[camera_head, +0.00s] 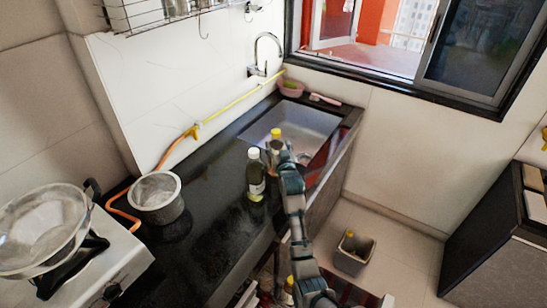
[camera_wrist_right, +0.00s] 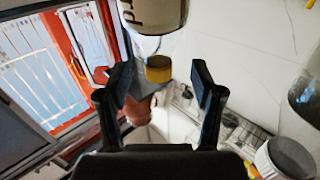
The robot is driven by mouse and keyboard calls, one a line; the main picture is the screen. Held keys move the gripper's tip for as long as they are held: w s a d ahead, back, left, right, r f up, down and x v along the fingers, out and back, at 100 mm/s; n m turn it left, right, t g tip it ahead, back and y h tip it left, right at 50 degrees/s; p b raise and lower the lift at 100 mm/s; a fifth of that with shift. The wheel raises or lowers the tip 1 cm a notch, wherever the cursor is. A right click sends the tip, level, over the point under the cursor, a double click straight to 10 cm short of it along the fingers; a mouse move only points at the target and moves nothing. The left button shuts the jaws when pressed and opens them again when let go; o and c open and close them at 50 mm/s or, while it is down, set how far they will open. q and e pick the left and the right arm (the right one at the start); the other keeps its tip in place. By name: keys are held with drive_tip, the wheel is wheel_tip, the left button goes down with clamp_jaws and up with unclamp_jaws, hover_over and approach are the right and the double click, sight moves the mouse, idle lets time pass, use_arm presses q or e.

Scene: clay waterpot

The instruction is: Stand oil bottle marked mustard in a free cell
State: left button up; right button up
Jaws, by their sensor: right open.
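A yellow-capped bottle (camera_head: 275,135) stands on the dark counter by the sink, partly hidden behind my right gripper (camera_head: 281,153). In the right wrist view that bottle (camera_wrist_right: 155,18) appears upside down, with its yellow cap (camera_wrist_right: 158,70) between the open fingers of my right gripper (camera_wrist_right: 162,82); there are gaps on both sides. Its label shows only in part, so I cannot read mustard on it. A dark bottle with a white cap (camera_head: 255,183) stands just left of it. A wooden crate (camera_head: 247,294) sits low at the bottom edge; its cells are mostly hidden. My left gripper is out of view.
A steel pot (camera_head: 157,197) and a stove (camera_head: 125,262) with a strainer bowl (camera_head: 42,230) are at the left. The sink (camera_head: 305,122) is behind the bottles. A grey bin (camera_head: 353,254) stands on the floor. The counter front is clear.

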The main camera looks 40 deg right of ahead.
sight(276, 139)
drive_tip(key=shift+w+d, duration=0.15)
drive_tip(key=shift+d, duration=0.15)
drive_tip(key=shift+w+d, duration=0.2)
drive_tip(key=shift+w, duration=0.1)
drive_tip(key=x, duration=0.1)
drive_tip(key=b+x, duration=0.1)
drive_tip(key=x, duration=0.1)
drive_tip(key=shift+w+a, duration=0.25)
drive_tip(key=shift+w, duration=0.05)
drive_tip(key=shift+w+d+r, duration=0.1)
drive_tip(key=shift+w+d, duration=0.05)
drive_tip(key=shift+w, duration=0.1)
drive_tip(key=shift+s+d, duration=0.1)
drive_tip(key=shift+d, duration=0.15)
drive_tip(key=shift+c, duration=0.9)
drive_tip(key=shift+d, duration=0.1)
drive_tip(key=c, duration=0.4)
clamp_jaws()
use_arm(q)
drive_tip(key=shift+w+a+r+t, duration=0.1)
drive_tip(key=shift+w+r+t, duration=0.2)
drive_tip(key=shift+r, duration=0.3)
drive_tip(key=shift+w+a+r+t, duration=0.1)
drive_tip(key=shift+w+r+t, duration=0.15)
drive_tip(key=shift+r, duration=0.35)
use_arm(e)
drive_tip(key=shift+r, duration=0.1)
